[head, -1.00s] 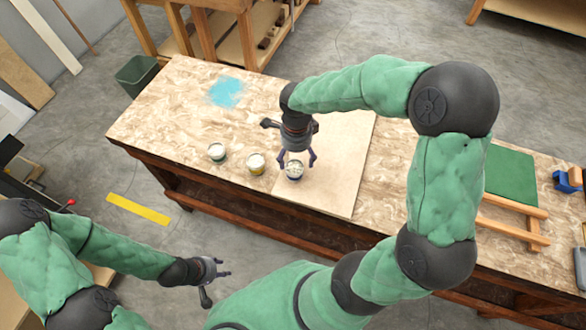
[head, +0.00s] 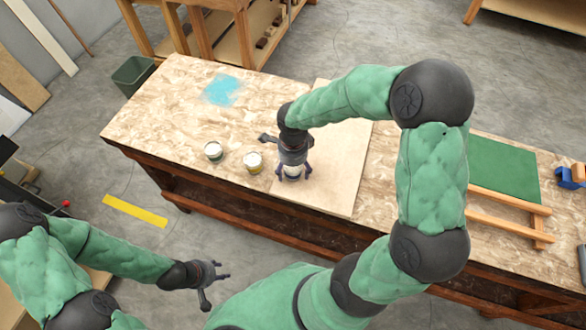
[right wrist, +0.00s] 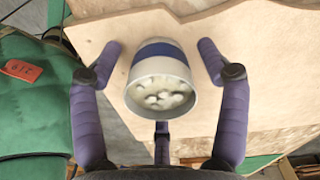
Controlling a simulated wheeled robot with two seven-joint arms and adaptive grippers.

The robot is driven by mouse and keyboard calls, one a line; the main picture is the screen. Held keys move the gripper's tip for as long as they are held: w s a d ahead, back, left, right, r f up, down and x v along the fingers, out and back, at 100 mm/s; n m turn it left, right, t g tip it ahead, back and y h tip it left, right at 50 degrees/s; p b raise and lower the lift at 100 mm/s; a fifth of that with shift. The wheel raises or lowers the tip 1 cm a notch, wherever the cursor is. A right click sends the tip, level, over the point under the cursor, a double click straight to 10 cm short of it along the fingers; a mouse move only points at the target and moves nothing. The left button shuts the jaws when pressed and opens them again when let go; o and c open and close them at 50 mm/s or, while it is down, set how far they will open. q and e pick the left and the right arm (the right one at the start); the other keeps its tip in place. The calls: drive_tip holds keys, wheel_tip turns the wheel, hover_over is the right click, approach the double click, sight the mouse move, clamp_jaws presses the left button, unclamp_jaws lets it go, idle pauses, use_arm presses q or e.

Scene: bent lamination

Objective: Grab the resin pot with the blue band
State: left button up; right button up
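The resin pot with the blue band (right wrist: 160,52) is a white pot with pale lumpy contents, seen in the right wrist view between the fingers of my right gripper (right wrist: 162,65). Gaps show between the pot and the two side fingers, so the gripper is open around it. In the head view the pot (head: 292,174) stands on the pale board, partly hidden by my right gripper (head: 292,172). My left gripper (head: 222,277) is empty, its fingers apart, off the table's front side.
Two other pots, one with a green band (head: 213,151) and one with a yellow band (head: 253,161), stand left of my right gripper. A pale board (head: 340,165) lies under the gripper. A green mat (head: 505,170) and wooden frame (head: 510,222) are at the right.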

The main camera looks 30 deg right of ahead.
drive_tip(key=c, duration=0.9)
drive_tip(key=shift+r, duration=0.15)
